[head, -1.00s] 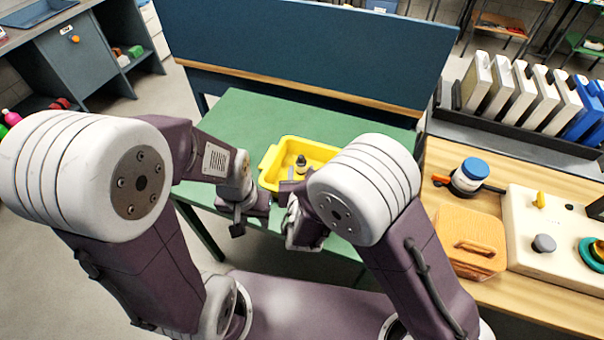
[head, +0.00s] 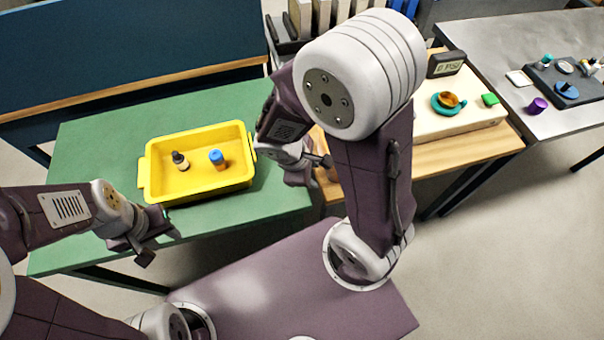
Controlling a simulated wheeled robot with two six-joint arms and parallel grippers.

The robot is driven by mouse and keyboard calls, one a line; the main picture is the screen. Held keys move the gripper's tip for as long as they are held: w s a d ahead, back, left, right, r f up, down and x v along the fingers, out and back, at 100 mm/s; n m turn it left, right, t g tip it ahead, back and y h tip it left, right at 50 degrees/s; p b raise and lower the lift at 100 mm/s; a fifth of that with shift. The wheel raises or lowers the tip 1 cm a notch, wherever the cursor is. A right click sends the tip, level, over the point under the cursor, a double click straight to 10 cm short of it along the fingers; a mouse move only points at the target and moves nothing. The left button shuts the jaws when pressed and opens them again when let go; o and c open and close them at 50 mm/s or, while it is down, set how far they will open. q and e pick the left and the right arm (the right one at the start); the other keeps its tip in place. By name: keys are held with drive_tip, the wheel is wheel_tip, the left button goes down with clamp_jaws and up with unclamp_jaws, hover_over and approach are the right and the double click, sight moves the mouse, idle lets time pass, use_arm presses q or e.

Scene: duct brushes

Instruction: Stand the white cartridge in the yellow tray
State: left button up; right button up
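The yellow tray (head: 205,188) sits on the green table. A small dark-topped bottle with a pale lower part (head: 181,161) and a small orange item with a blue cap (head: 217,160) stand upright inside it, apart. White upright slabs (head: 300,16) show at the top edge, partly cut off; I cannot tell whether one is the white cartridge. My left gripper (head: 148,246) is in front of the tray's left side, near the table's front edge. My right gripper (head: 312,172) is right of the tray, near the wooden table. Neither gripper's finger opening can be made out.
A grey table (head: 500,40) stands beyond. The green table (head: 85,160) is bare left of the tray. A blue panel (head: 120,40) stands behind it.

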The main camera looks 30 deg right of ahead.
drive_tip(key=a+m+y, duration=0.1)
drive_tip(key=m, duration=0.2)
drive_tip(key=a+r+m+y, duration=0.1)
drive_tip(key=m+y, duration=0.1)
drive_tip(key=m, duration=0.2)
drive_tip(key=m+y, duration=0.1)
drive_tip(key=m, duration=0.3)
drive_tip(key=shift+s+a+r+t+y, duration=0.15)
drive_tip(key=shift+s+a+t+y, duration=0.15)
drive_tip(key=shift+a, duration=0.1)
wheel_tip(320, 180, up, 4)
drive_tip(key=p, duration=0.4)
drive_tip(key=shift+r, duration=0.2)
